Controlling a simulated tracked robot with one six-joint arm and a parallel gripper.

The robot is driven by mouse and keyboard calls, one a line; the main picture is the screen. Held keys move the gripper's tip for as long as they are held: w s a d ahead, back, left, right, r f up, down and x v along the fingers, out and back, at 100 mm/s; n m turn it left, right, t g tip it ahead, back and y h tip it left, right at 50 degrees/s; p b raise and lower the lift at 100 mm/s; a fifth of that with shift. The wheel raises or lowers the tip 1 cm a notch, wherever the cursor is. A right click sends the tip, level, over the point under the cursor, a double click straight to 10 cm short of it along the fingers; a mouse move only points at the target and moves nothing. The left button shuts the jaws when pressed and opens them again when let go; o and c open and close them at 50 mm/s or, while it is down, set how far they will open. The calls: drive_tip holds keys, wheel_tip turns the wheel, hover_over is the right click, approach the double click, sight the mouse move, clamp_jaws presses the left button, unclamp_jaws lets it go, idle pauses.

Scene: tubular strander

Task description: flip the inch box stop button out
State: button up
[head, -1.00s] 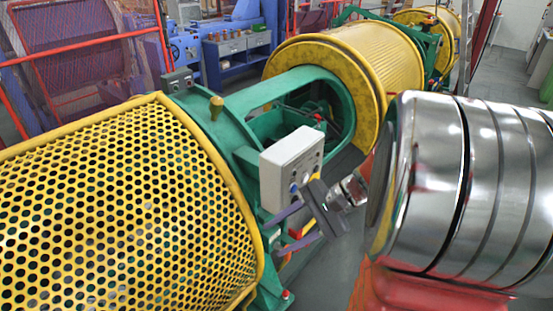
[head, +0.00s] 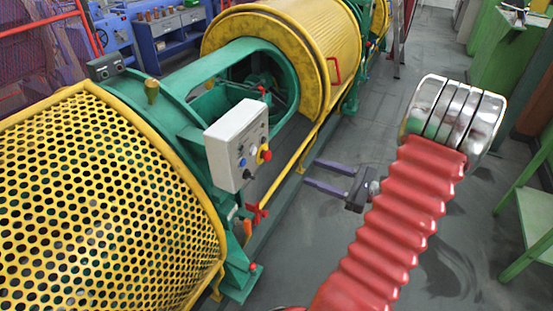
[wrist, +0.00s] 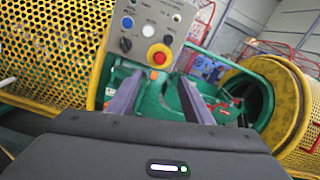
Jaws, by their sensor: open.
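The inch box (head: 229,140) is a pale grey box on the green machine frame, left of centre in the head view. Its stop button (head: 265,155) is a red mushroom head with a yellow collar. In the wrist view the stop button (wrist: 159,56) shows on the panel above my fingers, beside a white and a black knob. I cannot tell whether it is pressed in or out. My gripper (head: 308,173) is open and empty, its two fingers pointing at the machine, apart from the box and to its right.
A perforated yellow guard (head: 100,190) fills the left, and a yellow drum (head: 285,50) stands behind the box. A red cross-shaped handle (head: 257,211) sits below the box. Grey floor (head: 350,125) is free right of the machine; a green bench (head: 530,220) stands far right.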

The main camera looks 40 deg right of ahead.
sight(270, 157)
drive_tip(key=shift+w+a, duration=0.1)
drive_tip(key=x, duration=1.3)
drive_tip(key=shift+w+a, duration=0.2)
drive_tip(key=shift+w, duration=0.1)
drive_tip(key=shift+c, duration=0.4)
clamp_jaws()
